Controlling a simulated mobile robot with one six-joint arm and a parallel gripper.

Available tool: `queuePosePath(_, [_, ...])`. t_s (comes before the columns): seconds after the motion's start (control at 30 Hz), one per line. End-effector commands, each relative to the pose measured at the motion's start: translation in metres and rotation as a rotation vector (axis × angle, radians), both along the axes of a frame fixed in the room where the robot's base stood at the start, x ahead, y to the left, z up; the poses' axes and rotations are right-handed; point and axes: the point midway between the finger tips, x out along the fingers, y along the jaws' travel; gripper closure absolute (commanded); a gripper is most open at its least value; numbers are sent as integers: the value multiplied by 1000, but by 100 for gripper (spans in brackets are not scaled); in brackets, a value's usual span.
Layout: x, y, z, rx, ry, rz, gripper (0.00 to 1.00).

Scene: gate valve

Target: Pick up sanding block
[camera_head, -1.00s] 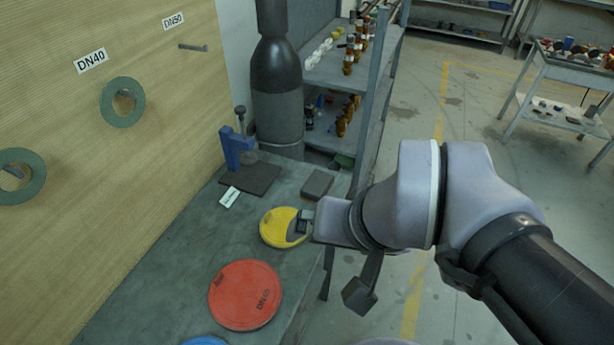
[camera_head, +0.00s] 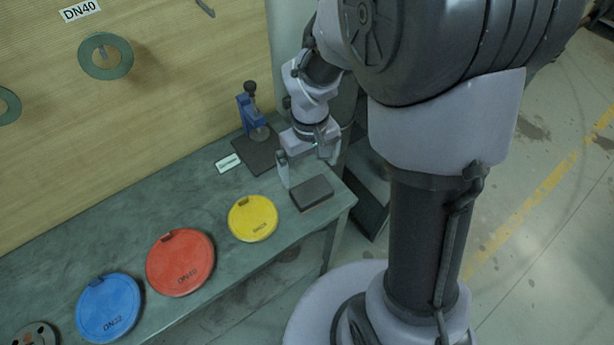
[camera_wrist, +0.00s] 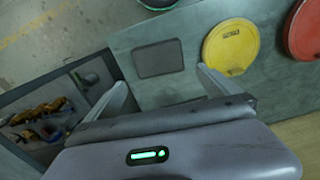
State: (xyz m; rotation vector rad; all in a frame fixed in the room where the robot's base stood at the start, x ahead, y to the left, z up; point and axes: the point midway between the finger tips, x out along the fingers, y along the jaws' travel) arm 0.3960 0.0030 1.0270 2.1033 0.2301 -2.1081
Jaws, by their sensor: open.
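The sanding block (camera_head: 312,193) is a dark grey rectangular block lying flat near the right end of the green-grey workbench (camera_head: 215,225). In the wrist view the block (camera_wrist: 158,58) lies ahead of my jaws, roughly between the lines of the two fingers. My gripper (camera_head: 308,172) is above the bench at the block's far side, open, with its fingers pointing down. In the wrist view my gripper (camera_wrist: 162,88) shows its two fingers spread wide with nothing between them. The fingers look apart from the block.
A yellow disc (camera_head: 252,218), red disc (camera_head: 180,262) and blue disc (camera_head: 110,308) lie left of the block. A blue clamp stand (camera_head: 250,115) on a dark base and a white label (camera_head: 228,163) are behind. A wooden wall (camera_head: 130,120) bounds the back.

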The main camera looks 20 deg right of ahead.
Motion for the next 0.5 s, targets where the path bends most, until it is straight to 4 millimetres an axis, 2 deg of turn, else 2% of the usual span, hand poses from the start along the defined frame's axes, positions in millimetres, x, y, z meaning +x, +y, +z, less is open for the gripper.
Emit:
queuePosePath(0.03, [-1, 0, -18, 0, 2, -1, 0])
queuePosePath(0.1, [0, 0, -32, 0, 1, -1, 0])
queuePosePath(0.27, [-2, 0, -49, 1, 1, -2, 0])
queuePosePath(0.4, [-12, -2, -79, 0, 1, -3, 0])
queuePosePath(0.5, [-11, -2, -92, 0, 0, -2, 0])
